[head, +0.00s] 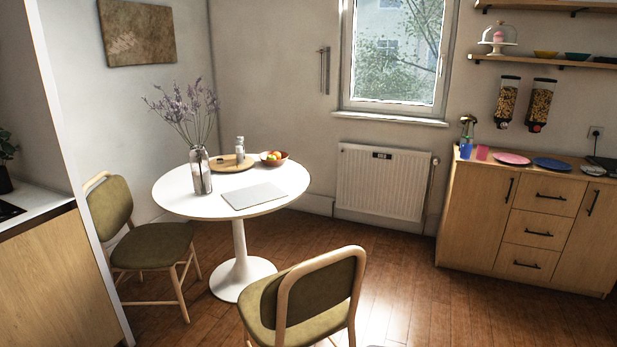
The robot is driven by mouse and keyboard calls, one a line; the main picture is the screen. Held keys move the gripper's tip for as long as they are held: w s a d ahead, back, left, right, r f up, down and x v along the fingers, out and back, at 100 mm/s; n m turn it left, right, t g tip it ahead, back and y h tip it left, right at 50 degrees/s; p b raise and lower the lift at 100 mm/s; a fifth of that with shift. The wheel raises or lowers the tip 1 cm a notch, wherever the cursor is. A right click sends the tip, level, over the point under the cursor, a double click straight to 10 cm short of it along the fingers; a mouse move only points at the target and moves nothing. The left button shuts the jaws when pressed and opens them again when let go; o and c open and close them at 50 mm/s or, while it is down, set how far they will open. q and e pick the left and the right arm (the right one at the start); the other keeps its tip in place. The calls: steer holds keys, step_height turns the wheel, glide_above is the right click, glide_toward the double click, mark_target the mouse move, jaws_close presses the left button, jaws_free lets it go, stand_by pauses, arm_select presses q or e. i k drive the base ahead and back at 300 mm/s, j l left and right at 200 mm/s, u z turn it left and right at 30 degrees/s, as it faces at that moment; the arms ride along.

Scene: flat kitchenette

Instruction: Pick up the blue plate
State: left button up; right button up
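The blue plate (551,164) lies flat on top of the wooden sideboard (483,214) at the right of the head view. It is dark blue and sits to the right of a pink plate (512,158), with a small gap between them. A small light-coloured item (592,170) lies just right of it. Neither of my grippers shows in the head view.
A round white table (180,206) with a vase, tray, fruit bowl and laptop stands left of centre. A green chair (305,300) stands in the foreground, another (150,245) at left. Blue and pink cups stand on the sideboard. Floor before the sideboard is clear.

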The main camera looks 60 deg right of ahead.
mark_target(557, 165)
steer(key=l+z, duration=0.1)
steer(key=l, duration=0.55)
steer(key=l+z, duration=0.1)
steer(key=l, duration=0.5)
steer(key=i+l+z, duration=0.15)
steer(key=l, duration=0.5)
steer(key=l+z, duration=0.1)
steer(key=l, duration=0.55)
steer(key=i+l+z, duration=0.1)
steer(key=l, duration=0.5)
steer(key=i+l+z, duration=0.1)
steer(key=l, duration=0.5)
steer(key=i+l+z, duration=0.15)
steer(key=l, duration=0.45)
steer(key=i+l+z, duration=0.1)
steer(key=i+l, duration=0.15)
steer(key=l, duration=0.35)
steer(key=z, duration=2.75)
